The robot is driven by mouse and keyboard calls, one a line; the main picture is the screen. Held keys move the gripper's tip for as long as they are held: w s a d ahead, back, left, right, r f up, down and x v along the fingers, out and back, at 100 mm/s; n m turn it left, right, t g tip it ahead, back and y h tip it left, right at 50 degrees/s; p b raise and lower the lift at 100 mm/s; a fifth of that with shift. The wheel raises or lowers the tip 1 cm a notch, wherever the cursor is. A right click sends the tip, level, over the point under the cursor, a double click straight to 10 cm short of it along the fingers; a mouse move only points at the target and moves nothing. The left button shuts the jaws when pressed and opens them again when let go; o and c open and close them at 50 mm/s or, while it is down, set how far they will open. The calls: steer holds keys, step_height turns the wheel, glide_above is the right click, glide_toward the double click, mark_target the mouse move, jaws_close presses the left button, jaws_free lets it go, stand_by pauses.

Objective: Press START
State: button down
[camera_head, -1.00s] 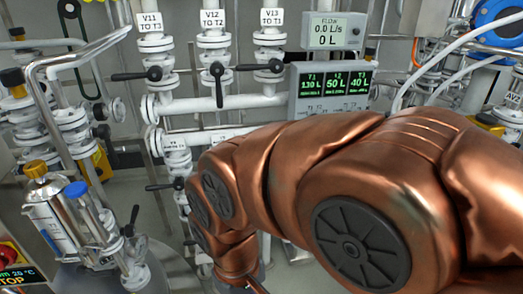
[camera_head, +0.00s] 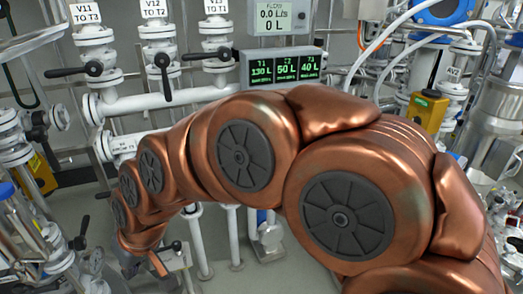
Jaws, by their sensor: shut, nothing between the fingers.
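No START button can be made out in the head view. The flow display (camera_head: 284,17) reads 0.0 L/s and 0 L. Below it, the tank display (camera_head: 262,70) shows T1 130 L, T2 50 L and T3 40 L, its lower edge hidden by my arm. My copper arm crosses the picture from lower right to lower left. My gripper (camera_head: 145,266) is at its end, low on the left, small and partly hidden behind the wrist; it is shut and empty, left of and below the displays.
White pipes carry black-handled valves, including the V11 valve (camera_head: 92,68) and V12 valve (camera_head: 161,60). A yellow box (camera_head: 428,110) is at the right, near a blue-faced device (camera_head: 440,8). Pipework crowds the left edge. Some bare floor shows at lower centre.

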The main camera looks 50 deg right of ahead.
steer(key=w+d+r+m+t+b, duration=0.1)
steer(key=w+d+m+t+b, duration=0.4)
steer(key=w, duration=1.1)
steer(key=w+d+r+m+t+h+b, duration=0.1)
steer(key=w+d+m+t+h+b, duration=0.15)
steer(key=d, duration=0.65)
steer(key=w+d+r+m+t+h+b, duration=0.1)
steer(key=w+d+t+h+b, duration=0.25)
steer(key=d, duration=0.65)
steer(key=s+d+f+m+g+h+b, duration=0.1)
steer(key=s+d+m+h+b, duration=0.3)
steer(key=d, duration=0.5)
steer(key=s+d+f+m+g+h+b, duration=0.1)
steer(key=d+m+h+b, duration=0.15)
steer(key=d+h, duration=0.45)
steer(key=s+d+f+m+g+h+b, duration=0.1)
steer(key=s+d+f+m+g+h, duration=0.1)
steer(key=s+d, duration=0.5)
steer(key=s+d+f+m+g+h+b, duration=0.2)
steer(key=s+d+f+m+g, duration=0.2)
steer(key=s+d+m+g, duration=0.2)
steer(key=s+d+g, duration=0.1)
steer(key=d, duration=0.1)
steer(key=shift+s+d+g, duration=0.15)
steer(key=shift+d+g, duration=0.15)
steer(key=shift+d, duration=0.1)
steer(key=w+d+p, duration=0.3)
steer(key=w+d, duration=0.2)
steer(key=w, duration=0.2)
steer(key=shift+w, duration=0.2)
